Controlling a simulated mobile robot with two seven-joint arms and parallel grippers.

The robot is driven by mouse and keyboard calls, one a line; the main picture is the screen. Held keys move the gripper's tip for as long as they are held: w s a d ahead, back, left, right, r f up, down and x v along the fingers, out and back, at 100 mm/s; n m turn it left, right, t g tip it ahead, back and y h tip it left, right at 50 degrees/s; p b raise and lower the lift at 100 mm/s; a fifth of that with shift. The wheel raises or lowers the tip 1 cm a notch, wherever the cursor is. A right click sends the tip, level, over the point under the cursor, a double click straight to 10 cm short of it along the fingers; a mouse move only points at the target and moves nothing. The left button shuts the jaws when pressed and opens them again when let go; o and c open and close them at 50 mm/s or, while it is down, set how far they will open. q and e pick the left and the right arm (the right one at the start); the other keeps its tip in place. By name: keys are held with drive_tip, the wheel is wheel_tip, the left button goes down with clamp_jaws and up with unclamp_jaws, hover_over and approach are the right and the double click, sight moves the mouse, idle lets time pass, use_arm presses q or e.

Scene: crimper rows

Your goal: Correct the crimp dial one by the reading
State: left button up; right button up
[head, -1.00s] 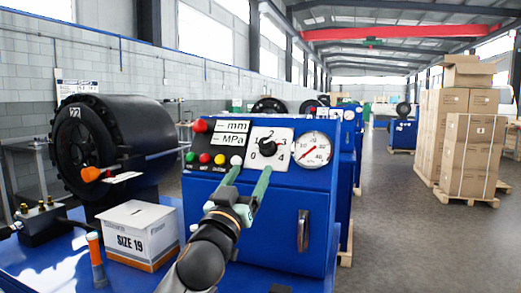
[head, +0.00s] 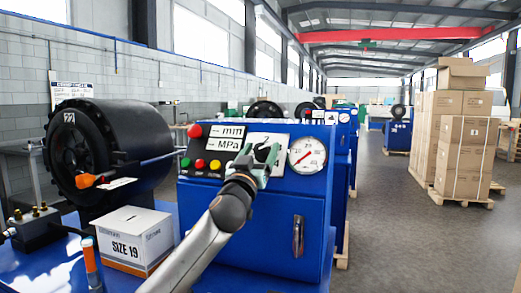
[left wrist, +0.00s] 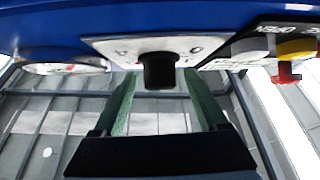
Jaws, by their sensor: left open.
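The crimp dial is a white numbered plate (head: 262,137) on the sloped face of the blue console, between the display and the gauge. In the head view my left gripper (head: 259,152) covers its middle and hides the knob and most numbers. In the left wrist view, the black knob (left wrist: 159,72) stands out from the plate (left wrist: 110,47). My left gripper (left wrist: 159,80) is open there, its two green fingers on either side of the knob with gaps visible. I cannot tell whether the tips reach past the knob's front. My right gripper is not in view.
Left of the dial are a red button (head: 194,131), coloured buttons and a mm/MPa display (head: 229,137) whose digits I cannot read. A pressure gauge (head: 307,154) sits right. A SIZE 19 box (head: 135,240) and the black crimper head (head: 110,150) stand left. A sign (head: 74,87) hangs behind.

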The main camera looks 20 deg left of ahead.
use_arm(q)
drive_tip(key=shift+w+r, duration=0.1)
drive_tip(key=shift+w, duration=0.1)
drive_tip(key=shift+c, duration=0.2)
clamp_jaws()
idle(0.4)
